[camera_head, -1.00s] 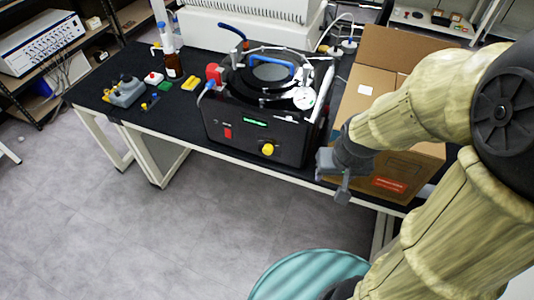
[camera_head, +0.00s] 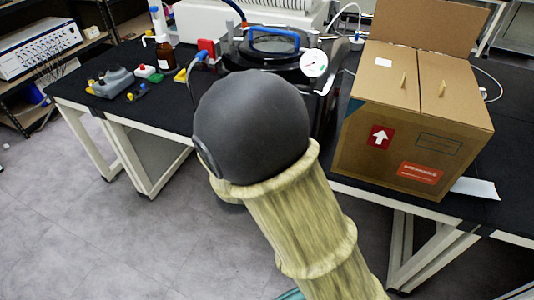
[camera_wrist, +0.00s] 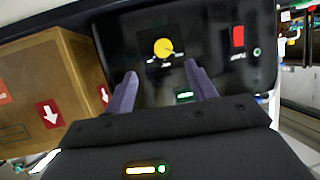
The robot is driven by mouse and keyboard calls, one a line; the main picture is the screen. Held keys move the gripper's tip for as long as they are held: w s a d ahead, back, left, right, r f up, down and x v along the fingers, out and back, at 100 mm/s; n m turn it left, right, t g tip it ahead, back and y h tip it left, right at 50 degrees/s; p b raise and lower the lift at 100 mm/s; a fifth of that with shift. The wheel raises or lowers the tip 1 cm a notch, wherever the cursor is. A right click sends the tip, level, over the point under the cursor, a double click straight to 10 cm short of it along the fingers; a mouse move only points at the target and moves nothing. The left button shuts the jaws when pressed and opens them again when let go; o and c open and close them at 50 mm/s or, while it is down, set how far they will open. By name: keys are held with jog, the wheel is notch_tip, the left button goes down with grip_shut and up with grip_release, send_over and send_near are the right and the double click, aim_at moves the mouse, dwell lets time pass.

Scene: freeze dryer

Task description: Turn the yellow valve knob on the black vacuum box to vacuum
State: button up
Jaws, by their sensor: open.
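The black vacuum box (camera_wrist: 210,35) stands on the black-topped bench. In the wrist view its front panel faces me, with the yellow valve knob (camera_wrist: 163,47) on it. My gripper (camera_wrist: 158,78) is open and empty, its two fingers pointing at the panel. The knob shows between and beyond the fingertips, apart from them as far as I can tell. In the head view my arm hides the box's front, the knob and my gripper; the box's top (camera_head: 262,58) with a blue handle still shows.
A cardboard box (camera_head: 415,120) stands close to the right of the vacuum box. A red switch (camera_wrist: 238,37) is on the same panel.

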jog(key=s+a+f+t+h+b, duration=0.3)
jog(key=s+a+f+b, duration=0.1)
jog(key=b, duration=0.2)
jog(key=shift+s+a+f+m+t+h, duration=0.15)
jog(key=shift+s+m+t+h, duration=0.15)
jog(key=shift+t, duration=0.1)
jog(key=shift+w, duration=0.15)
jog(key=b+x, duration=0.1)
jog(key=x, duration=1.6)
jog(key=shift+w, duration=0.1)
jog(key=c, duration=1)
jog(key=shift+f, duration=0.1)
